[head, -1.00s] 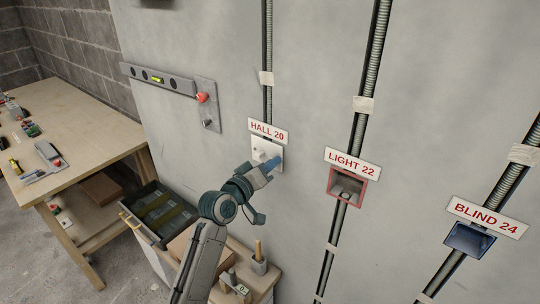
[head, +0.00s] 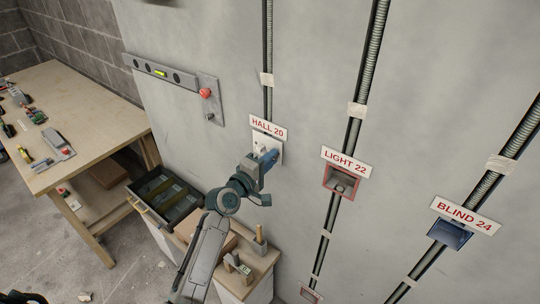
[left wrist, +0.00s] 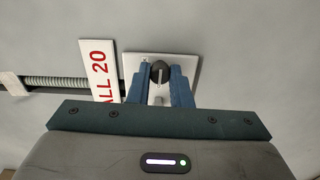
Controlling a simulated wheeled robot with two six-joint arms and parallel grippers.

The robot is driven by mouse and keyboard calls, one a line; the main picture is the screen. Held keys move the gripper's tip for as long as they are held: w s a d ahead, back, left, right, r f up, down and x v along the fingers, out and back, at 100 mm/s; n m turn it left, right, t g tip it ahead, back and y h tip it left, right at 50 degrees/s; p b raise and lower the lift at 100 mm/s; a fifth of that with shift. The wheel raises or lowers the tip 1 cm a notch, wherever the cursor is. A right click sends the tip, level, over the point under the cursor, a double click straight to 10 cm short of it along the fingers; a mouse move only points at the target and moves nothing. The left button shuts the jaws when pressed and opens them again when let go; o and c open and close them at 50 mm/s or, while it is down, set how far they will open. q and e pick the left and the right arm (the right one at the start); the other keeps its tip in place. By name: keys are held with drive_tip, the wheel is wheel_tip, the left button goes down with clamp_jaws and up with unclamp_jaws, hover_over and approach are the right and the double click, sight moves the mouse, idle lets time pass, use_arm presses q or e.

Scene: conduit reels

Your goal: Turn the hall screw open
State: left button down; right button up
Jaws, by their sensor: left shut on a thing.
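The HALL 20 label (head: 268,127) sits above a white plate (head: 263,141) on the grey wall, and the plate also shows in the left wrist view (left wrist: 192,62). The hall screw (left wrist: 159,70) is a dark round head with a pale line across it, on that plate. My left gripper (left wrist: 158,80) has its blue fingers shut on the screw, one on each side. In the head view my left gripper (head: 269,163) covers the lower right of the plate and hides the screw. My right gripper is in neither view.
To the right are the LIGHT 22 box (head: 341,182) with a red frame and the blue BLIND 24 box (head: 450,234). A level (head: 160,73) and a red knob (head: 205,93) are at the upper left. A workbench (head: 75,110) and an open drawer (head: 165,205) stand left.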

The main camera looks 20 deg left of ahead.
use_arm(q)
drive_tip(key=shift+n, duration=0.3)
drive_tip(key=c, duration=1.3)
unclamp_jaws()
drive_tip(key=shift+s, duration=0.1)
drive_tip(key=b+v, duration=0.2)
drive_tip(key=v, duration=0.8)
drive_tip(key=shift+s+a, duration=0.15)
drive_tip(key=shift+s, duration=0.15)
